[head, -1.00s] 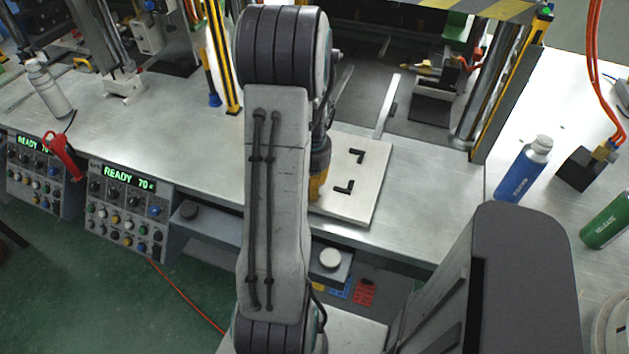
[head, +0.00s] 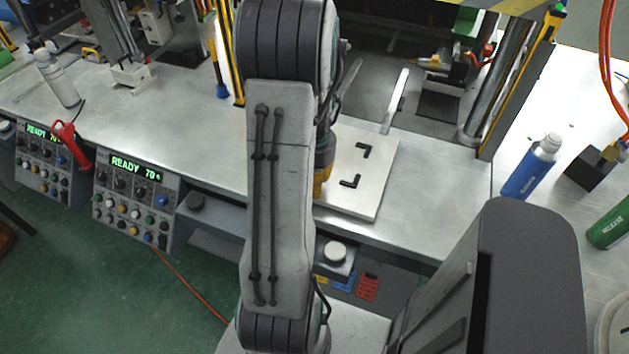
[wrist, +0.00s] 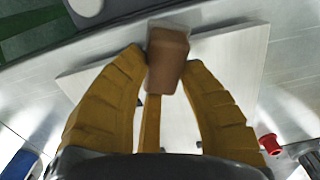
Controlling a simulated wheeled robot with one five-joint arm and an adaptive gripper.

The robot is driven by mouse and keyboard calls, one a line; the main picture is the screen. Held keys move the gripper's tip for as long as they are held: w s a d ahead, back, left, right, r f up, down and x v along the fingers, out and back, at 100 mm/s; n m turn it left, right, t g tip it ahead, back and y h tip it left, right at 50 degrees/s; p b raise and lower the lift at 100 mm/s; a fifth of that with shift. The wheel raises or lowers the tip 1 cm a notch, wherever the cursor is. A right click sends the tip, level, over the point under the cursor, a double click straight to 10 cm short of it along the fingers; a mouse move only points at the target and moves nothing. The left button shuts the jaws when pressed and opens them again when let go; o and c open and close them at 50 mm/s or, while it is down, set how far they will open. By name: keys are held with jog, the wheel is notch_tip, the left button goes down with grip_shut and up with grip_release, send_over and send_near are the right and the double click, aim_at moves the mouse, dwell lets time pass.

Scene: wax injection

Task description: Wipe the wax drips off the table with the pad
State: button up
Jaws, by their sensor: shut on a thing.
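My gripper (wrist: 166,66) has thick yellow ribbed fingers and is shut on a brown block-shaped pad (wrist: 168,52). In the wrist view the pad sits between the fingertips, over a pale square plate (wrist: 232,58). I cannot tell whether the pad touches the plate. In the head view my arm hides most of the gripper (head: 322,180). Only a bit of yellow shows at the left edge of the plate (head: 372,200), and the pad is hidden. The metal table (head: 440,215) runs across the view. I cannot make out any wax drips for certain.
The plate carries two black L-shaped corner pieces (head: 351,181). A blue bottle (head: 531,168) and a green bottle (head: 611,225) are on the right. Control boxes (head: 135,200) line the table's front edge. A yellow-black post (head: 520,90) rises behind. The table left of my arm has bare room.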

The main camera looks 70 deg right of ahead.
jog(key=shift+r+p, duration=1.7)
jog(key=shift+r, duration=0.8)
jog(key=shift+r, duration=0.1)
jog(key=shift+r+p, duration=1.1)
jog(key=shift+r, duration=0.3)
